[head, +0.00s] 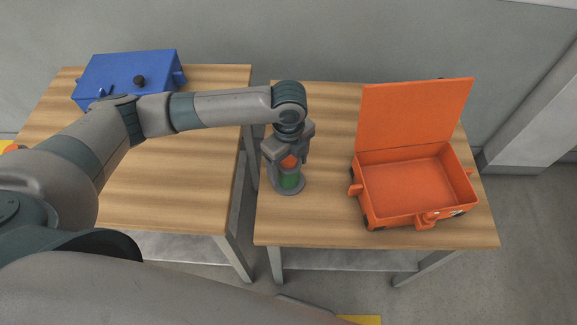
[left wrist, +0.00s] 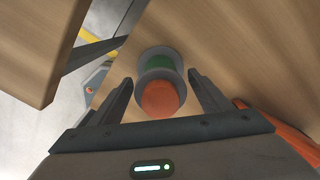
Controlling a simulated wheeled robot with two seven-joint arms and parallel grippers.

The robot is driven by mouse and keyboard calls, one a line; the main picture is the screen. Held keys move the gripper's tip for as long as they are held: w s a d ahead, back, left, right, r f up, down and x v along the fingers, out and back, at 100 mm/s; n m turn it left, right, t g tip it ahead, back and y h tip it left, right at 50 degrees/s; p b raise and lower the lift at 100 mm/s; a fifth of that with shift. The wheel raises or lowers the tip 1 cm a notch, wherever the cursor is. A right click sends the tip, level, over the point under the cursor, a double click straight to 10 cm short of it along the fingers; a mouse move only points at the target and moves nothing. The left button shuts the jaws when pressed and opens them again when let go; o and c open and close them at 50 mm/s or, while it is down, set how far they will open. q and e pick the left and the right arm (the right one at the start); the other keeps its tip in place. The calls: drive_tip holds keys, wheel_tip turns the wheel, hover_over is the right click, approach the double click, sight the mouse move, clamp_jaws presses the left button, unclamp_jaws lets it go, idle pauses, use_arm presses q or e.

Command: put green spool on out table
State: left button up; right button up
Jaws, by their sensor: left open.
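The green spool (head: 289,181) stands upright on the right wooden table (head: 320,225), near that table's left edge. It has grey flanges, a green core and an orange top. My left gripper (head: 288,157) points down over it, with the jaws open around the orange top. In the left wrist view, the spool (left wrist: 160,63) lies between and beyond the two open fingers (left wrist: 160,79), with a gap on each side of the orange top. The gripper partly hides the spool in the head view. My right gripper is not in view.
An open orange toolbox (head: 405,187), empty inside, stands right of the spool. A closed blue toolbox (head: 128,75) stands at the back of the left wooden table (head: 170,200). A narrow gap separates the tables. The left table's front is bare where visible.

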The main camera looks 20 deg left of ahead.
use_arm(q)
wheel_tip(320, 180, up, 10)
drive_tip(key=shift+r+b, duration=0.1)
drive_tip(key=shift+b, duration=1.1)
drive_tip(key=shift+r, duration=0.65)
